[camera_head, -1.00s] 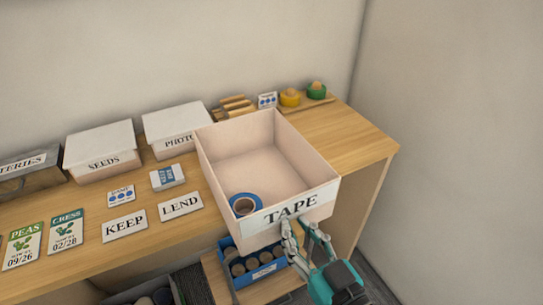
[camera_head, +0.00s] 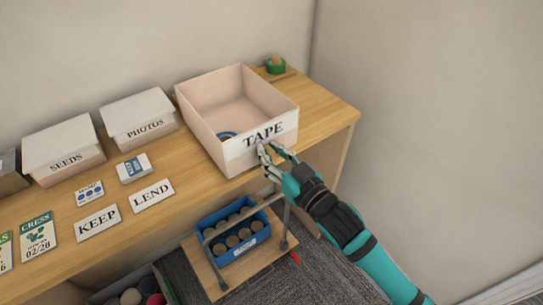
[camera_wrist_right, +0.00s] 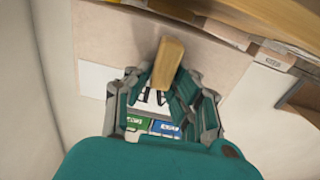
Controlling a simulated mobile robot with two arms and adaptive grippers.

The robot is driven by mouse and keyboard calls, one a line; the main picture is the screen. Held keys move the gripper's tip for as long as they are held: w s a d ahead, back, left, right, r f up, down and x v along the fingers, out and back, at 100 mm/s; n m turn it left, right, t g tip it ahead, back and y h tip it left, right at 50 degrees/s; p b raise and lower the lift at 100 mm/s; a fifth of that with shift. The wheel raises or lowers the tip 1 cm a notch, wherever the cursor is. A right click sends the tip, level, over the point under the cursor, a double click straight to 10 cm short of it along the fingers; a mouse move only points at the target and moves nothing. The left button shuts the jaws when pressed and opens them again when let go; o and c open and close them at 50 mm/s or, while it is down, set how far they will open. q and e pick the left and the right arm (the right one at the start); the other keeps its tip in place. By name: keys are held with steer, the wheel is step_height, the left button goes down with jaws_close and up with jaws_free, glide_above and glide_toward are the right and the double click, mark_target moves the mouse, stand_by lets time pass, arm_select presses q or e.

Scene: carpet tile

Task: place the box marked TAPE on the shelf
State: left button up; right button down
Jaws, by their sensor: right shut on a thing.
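The box marked TAPE (camera_head: 219,150) is an open pale-pink box with a white label on its front. It is at the right part of the wooden shelf top (camera_head: 325,112), roughly level, its front close to the front edge. I cannot tell whether its bottom touches the wood. A blue tape roll (camera_head: 227,135) lies inside, mostly hidden by the front wall. My right gripper (camera_head: 268,152) is shut on the front of the box, just below the label. In the right wrist view, its fingers (camera_wrist_right: 163,88) close around a tan wooden piece at the label. My left gripper is not in view.
Lidded boxes marked SEEDS (camera_head: 65,150) and PHOTOS (camera_head: 140,120) stand to the left. KEEP (camera_head: 98,222) and LEND (camera_head: 152,196) cards lie in front. A green tape roll (camera_head: 275,65) sits behind the TAPE box. A blue crate (camera_head: 238,232) of cylinders is below.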

steer(key=shift+w, duration=0.8)
step_height(320, 180, down, 2)
steer(key=shift+s+f+p, duration=0.1)
steer(key=shift+f+p, duration=0.1)
steer(key=shift+p, duration=0.4)
steer(key=shift+f, duration=0.45)
steer(key=shift+f, duration=0.1)
steer(key=c, duration=1.2)
jaws_free()
